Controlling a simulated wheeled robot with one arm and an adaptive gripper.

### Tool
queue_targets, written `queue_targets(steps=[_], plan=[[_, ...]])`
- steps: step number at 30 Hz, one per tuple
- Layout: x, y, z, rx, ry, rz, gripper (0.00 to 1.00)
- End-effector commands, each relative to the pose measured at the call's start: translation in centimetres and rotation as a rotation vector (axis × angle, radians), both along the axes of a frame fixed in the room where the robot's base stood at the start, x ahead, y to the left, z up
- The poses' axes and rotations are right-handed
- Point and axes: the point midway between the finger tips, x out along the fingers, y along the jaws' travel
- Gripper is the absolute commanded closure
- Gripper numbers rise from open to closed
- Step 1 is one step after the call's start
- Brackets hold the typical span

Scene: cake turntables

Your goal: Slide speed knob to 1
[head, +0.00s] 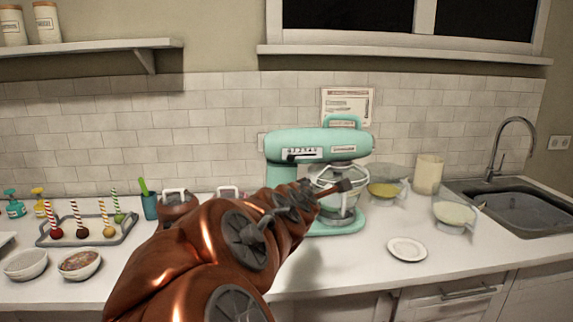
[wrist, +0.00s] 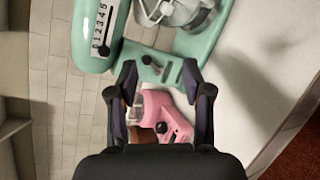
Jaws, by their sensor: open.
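The teal stand mixer (head: 318,143) stands on the counter against the tiled wall. Its speed scale (wrist: 98,25) runs along the side of the mixer head, with numbers from 0 to 5. The dark speed knob (wrist: 104,50) sits near the 0 end of the scale; it also shows in the head view (head: 292,157). My gripper (wrist: 159,72) is open and empty. In the wrist view it is below and right of the knob, apart from it. A small lever (wrist: 147,60) on the mixer's base shows near the left fingertip. In the head view my arm covers part of the mixer's lower left.
A pink appliance (wrist: 160,112) shows between my fingers, lower in the wrist view. A cake-pop tray (head: 85,239) is left.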

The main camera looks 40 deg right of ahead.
Motion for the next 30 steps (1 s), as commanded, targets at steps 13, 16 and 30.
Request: queue_targets(steps=[13, 16, 30], plan=[[7.8, -4.6, 3.9, -0.889, 0.616, 0.419, 0.51], [8.8, -4.6, 3.3, -0.981, 0.691, 0.476, 0.51], [11.9, -6.2, 3.0, -1.05, 0.741, 0.522, 0.51]])
